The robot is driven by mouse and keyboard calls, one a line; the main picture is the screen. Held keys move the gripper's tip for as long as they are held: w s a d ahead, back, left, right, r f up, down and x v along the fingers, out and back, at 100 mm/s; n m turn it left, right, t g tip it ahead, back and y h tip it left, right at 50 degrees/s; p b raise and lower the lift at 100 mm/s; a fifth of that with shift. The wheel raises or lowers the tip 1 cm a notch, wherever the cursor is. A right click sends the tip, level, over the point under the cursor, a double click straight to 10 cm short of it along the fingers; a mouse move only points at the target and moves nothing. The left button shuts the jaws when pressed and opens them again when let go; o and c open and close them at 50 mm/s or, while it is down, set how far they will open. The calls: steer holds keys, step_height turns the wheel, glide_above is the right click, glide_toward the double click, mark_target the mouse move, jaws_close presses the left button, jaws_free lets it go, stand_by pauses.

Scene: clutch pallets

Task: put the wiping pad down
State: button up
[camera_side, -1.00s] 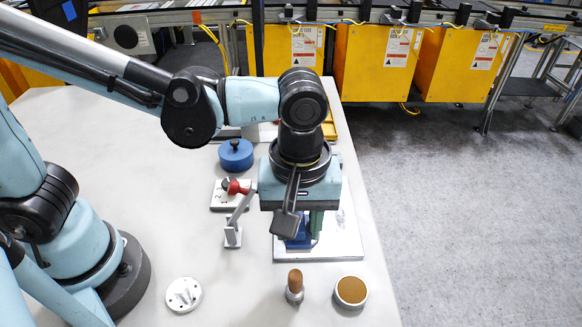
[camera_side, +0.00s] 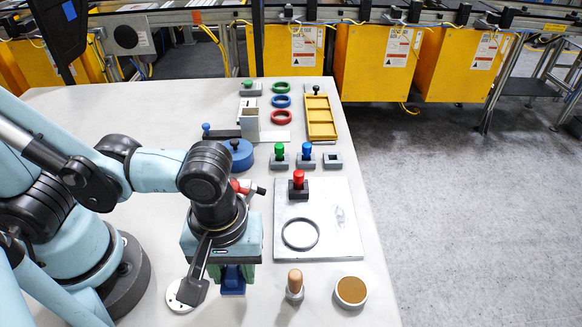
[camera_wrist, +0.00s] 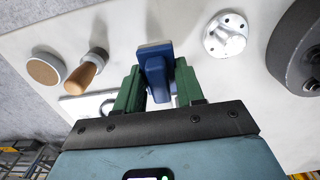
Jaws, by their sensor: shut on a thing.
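The blue wiping pad (camera_side: 232,281) is between the green fingers of my gripper (camera_side: 233,272). In the wrist view the pad (camera_wrist: 157,72) shows a blue grip and a pale lower layer, and my gripper (camera_wrist: 158,88) is closed around it. It is over the bare front part of the table, left of the metal plate (camera_side: 335,245) and right of a white round disc (camera_side: 178,301). I cannot tell whether the pad touches the table.
A wooden-handled tool (camera_side: 294,284) and a tan-topped round dish (camera_side: 350,290) stand to the right. The plate bears a black ring (camera_side: 300,248) and a red-knobbed block (camera_side: 298,188). A red-ended lever clamp (camera_side: 241,187) stands behind my gripper. Open table lies at left rear.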

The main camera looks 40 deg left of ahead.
mark_target(238, 285)
steer(key=shift+f, duration=2.05)
steer(key=shift+f, duration=0.45)
steer(key=o, duration=1.1)
steer(key=shift+c, duration=0.2)
steer(key=shift+r, duration=6.45)
steer(key=w+a+r+t, duration=0.1)
steer(key=w, duration=0.2)
steer(key=w+a+r+t, duration=0.1)
steer(key=w+r, duration=0.1)
steer(key=w, duration=0.2)
steer(key=w+a+r+t, duration=0.1)
steer(key=w+a, duration=0.1)
steer(key=w, duration=0.2)
steer(key=shift+a+r+t+y, duration=0.1)
steer(key=shift+r+t+y, duration=0.1)
steer(key=shift+t+y, duration=0.1)
steer(key=a+f+m+t, duration=0.1)
steer(key=a+m, duration=0.2)
steer(key=a, duration=0.1)
steer(key=w+a+m+t, duration=0.1)
steer(key=a+m, duration=0.2)
steer(key=a, duration=0.2)
steer(key=w+a+f+m+t, duration=0.1)
steer(key=a+m, duration=0.2)
steer(key=a, duration=0.1)
steer(key=shift+w+a+f+t, duration=0.15)
steer(key=shift+f+t, duration=0.15)
steer(key=shift+f, duration=0.05)
